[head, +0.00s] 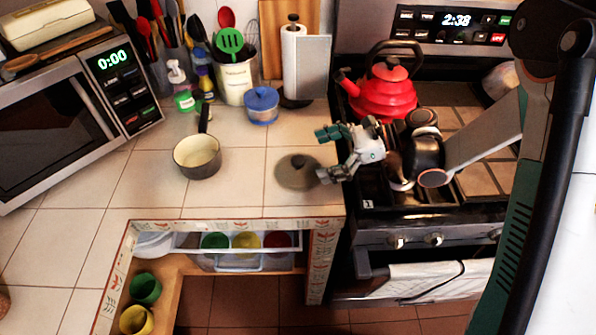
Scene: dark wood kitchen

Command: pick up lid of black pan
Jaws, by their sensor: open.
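The lid (292,177), round and grey-brown with a dark knob, lies flat on the tiled counter close to the stove's left edge. The pan (198,168), pale inside with a black handle pointing away, stands uncovered on the counter to its left. My gripper (324,155) is open, with its two fingers pointing left. Its lower fingertip overlaps the lid's right edge in the picture. Whether it touches the lid or hovers above it, I cannot tell. Nothing shows between the fingers.
A blue lidded pot (261,108), a utensil crock (235,82) and a paper towel roll (293,60) stand behind the lid. A red kettle (383,97) sits on the stove at right. A microwave (60,120) stands at left. Counter between pan and lid is clear.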

